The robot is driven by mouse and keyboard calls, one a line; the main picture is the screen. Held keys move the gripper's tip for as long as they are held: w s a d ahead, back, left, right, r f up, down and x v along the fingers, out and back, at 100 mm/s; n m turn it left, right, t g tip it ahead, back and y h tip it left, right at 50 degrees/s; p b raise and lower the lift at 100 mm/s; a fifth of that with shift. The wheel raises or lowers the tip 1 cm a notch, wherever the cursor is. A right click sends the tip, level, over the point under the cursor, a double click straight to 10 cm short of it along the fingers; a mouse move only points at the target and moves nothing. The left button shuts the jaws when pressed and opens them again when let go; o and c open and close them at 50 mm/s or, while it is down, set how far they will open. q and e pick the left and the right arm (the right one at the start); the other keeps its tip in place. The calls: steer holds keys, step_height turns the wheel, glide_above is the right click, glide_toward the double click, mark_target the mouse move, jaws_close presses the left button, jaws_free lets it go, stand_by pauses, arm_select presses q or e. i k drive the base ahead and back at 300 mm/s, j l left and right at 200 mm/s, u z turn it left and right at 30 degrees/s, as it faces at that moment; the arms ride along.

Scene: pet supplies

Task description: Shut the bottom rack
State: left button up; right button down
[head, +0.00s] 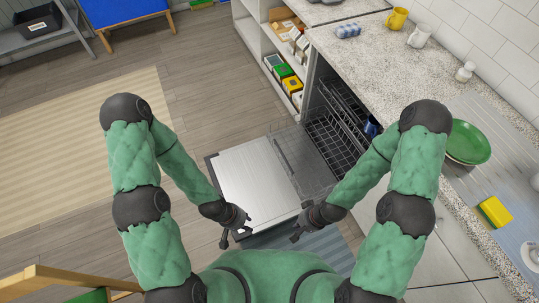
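The dishwasher is open under the counter, with its silver door (255,180) folded down flat. The bottom rack (303,165), a thin wire basket, is pulled out over the inner part of the door. It looks empty. Dark wire racks (335,137) show inside the dishwasher's opening. My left gripper (235,238) is over the near left edge of the door, open and empty. My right gripper (297,226) is near the door's near right corner, just short of the rack, and looks open and empty. My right forearm passes close to the rack's near right side.
The speckled counter (375,60) runs along the right with a yellow mug (397,18), green plates (468,143) and a yellow sponge (494,212). Open shelves (285,75) hold boxes beyond the dishwasher. The wooden floor left of the door is clear.

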mark_target(289, 167)
steer(key=l+u, duration=0.15)
steer(key=u, duration=0.3)
steer(key=i+l+u, duration=0.1)
steer(key=u, duration=0.4)
steer(key=l+u, duration=0.3)
steer(key=u, duration=0.15)
steer(key=k+l, duration=0.1)
steer(key=l, duration=0.55)
steer(key=k+l, duration=0.1)
steer(key=l, duration=0.5)
